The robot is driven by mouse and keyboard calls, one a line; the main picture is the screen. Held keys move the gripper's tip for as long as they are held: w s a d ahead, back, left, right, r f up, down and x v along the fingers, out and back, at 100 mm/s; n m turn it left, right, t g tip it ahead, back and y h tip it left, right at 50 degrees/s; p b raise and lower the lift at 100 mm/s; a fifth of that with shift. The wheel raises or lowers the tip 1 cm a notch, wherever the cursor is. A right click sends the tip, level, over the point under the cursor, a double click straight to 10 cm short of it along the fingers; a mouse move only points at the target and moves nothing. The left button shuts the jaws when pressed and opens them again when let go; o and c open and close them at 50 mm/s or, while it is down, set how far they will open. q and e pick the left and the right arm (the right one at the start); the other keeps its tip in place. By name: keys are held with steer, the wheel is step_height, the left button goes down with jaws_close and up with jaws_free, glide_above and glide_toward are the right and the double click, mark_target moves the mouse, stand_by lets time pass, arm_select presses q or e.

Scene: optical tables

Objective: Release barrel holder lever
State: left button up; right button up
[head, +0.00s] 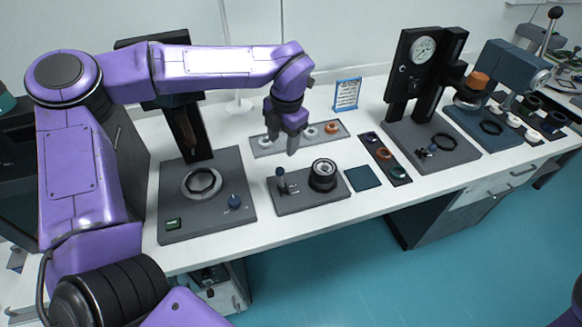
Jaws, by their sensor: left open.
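The barrel holder (303,204) is a dark grey block near the front of the white table. A black barrel (323,174) with a ringed top stands upright on its right part. My right gripper is out of view.
A grey plate with a ring (201,183) is left of the holder. A dark blue mat (363,179) and a tray of rings (386,160) lie right. Behind are a grey strip of parts (262,145) and a blue-framed sign (346,94). A tall dial gauge stand (423,50) is farther right.

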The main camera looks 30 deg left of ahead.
mark_target(280, 169)
arm_select(q)
steer(key=f+p, duration=0.1)
steer(key=f, duration=0.5)
steer(key=a+f+p, duration=0.1)
steer(key=f, duration=0.3)
steer(key=shift+w+p, duration=0.15)
steer(key=shift+p, duration=0.15)
steer(key=shift+s+a+f, duration=0.2)
steer(key=shift+f, duration=0.05)
steer(key=shift+s, duration=0.25)
steer(key=shift+w, duration=0.1)
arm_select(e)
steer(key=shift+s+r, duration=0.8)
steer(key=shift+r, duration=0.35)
arm_select(q)
steer(key=shift+w+f, duration=0.1)
steer(key=c, duration=0.4)
steer(key=shift+d, duration=0.1)
jaws_close()
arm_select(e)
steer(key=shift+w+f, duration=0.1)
